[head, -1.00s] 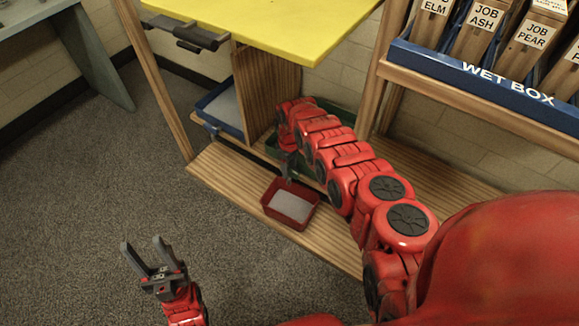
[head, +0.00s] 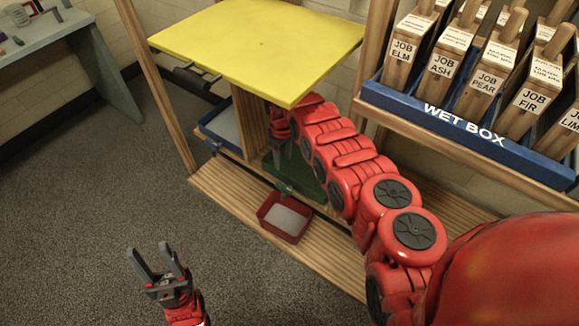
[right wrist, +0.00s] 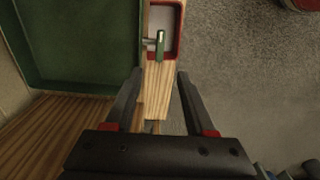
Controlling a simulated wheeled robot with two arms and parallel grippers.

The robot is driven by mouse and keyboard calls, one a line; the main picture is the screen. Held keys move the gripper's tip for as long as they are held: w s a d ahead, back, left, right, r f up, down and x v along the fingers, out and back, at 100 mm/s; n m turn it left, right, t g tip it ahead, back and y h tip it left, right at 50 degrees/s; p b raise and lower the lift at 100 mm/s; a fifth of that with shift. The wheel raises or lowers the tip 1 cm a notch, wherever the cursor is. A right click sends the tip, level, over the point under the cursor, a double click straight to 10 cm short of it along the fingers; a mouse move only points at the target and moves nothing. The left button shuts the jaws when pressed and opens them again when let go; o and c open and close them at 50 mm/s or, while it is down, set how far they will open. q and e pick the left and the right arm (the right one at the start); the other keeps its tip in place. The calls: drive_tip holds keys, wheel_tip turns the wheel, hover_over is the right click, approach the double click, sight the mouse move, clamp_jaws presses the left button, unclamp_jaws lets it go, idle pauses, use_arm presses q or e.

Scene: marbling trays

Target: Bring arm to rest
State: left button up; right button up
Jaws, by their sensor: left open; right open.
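My right gripper (head: 279,166) is open under the yellow board, above the green tray (head: 306,187) on the low wooden shelf; my right arm partly covers that tray. In the right wrist view its two dark fingers (right wrist: 160,74) stand apart with nothing between them. They point toward a small green handle (right wrist: 160,44) on a metal pin, which shows against the red tray (right wrist: 178,55). The green tray (right wrist: 75,84) lies to the left there. My left gripper (head: 149,250) is open and empty over the grey floor, in front of the shelf.
The yellow board (head: 258,45) hangs over my right forearm. A blue tray (head: 212,139) sits behind a wooden divider. The red tray (head: 294,237) is near the shelf's front edge. The blue wet box (head: 400,105) stands right, holding labelled wooden holders. Carpet at left is clear.

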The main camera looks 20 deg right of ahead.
drive_tip(key=shift+r, duration=1.25)
